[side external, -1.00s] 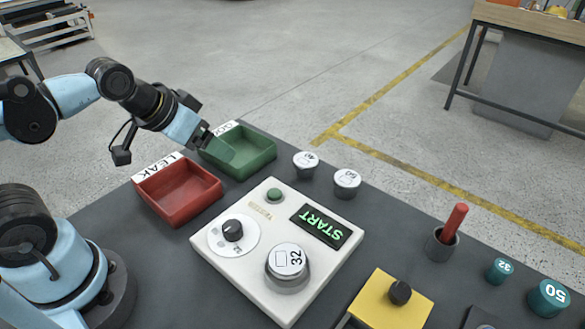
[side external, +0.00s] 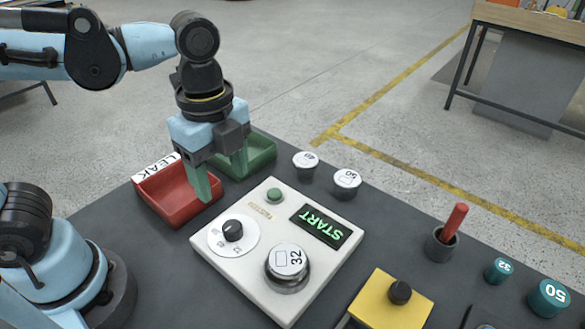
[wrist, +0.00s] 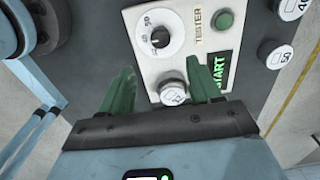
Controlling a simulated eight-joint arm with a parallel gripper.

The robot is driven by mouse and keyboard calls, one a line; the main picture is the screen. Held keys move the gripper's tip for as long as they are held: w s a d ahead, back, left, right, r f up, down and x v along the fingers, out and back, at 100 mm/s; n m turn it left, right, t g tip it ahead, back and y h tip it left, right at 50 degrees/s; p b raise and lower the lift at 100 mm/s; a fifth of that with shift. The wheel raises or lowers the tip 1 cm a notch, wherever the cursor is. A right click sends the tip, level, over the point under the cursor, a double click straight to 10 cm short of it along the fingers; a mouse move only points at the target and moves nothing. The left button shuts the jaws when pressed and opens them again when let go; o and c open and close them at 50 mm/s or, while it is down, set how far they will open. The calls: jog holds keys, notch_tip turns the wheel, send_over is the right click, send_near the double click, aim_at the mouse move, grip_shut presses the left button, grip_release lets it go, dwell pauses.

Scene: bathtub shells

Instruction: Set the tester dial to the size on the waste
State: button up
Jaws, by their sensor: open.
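The white tester (side external: 330,262) lies on the dark bench with a black dial knob (side external: 232,230) on a round white scale. The knob also shows in the wrist view (wrist: 160,37), with small size numbers along one side; I cannot tell surely which one it points to. A waste (side external: 288,262) with a white top marked 32 sits on the tester; its top shows in the wrist view (wrist: 173,94). My gripper (side external: 222,184) is open and empty, green fingers down, above the trays and behind the dial, apart from it.
A red tray (side external: 160,208) marked LEAK and a green tray (side external: 262,165) stand behind the tester. Two more wastes (side external: 347,181) (side external: 306,162) stand behind its right side. A red-handled tool in a cup (side external: 440,245), a yellow block (side external: 385,305) and teal plugs (side external: 548,297) are at right.

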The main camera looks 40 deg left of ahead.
aim_at(232, 226)
jog(key=shift+f, duration=5.55)
jog(key=c, duration=1)
jog(key=shift+c, duration=0.2)
jog(key=shift+n, duration=0.4)
jog(key=n, duration=0.5)
jog(key=shift+n, duration=0.4)
jog(key=n, duration=0.5)
jog(key=shift+n, duration=0.3)
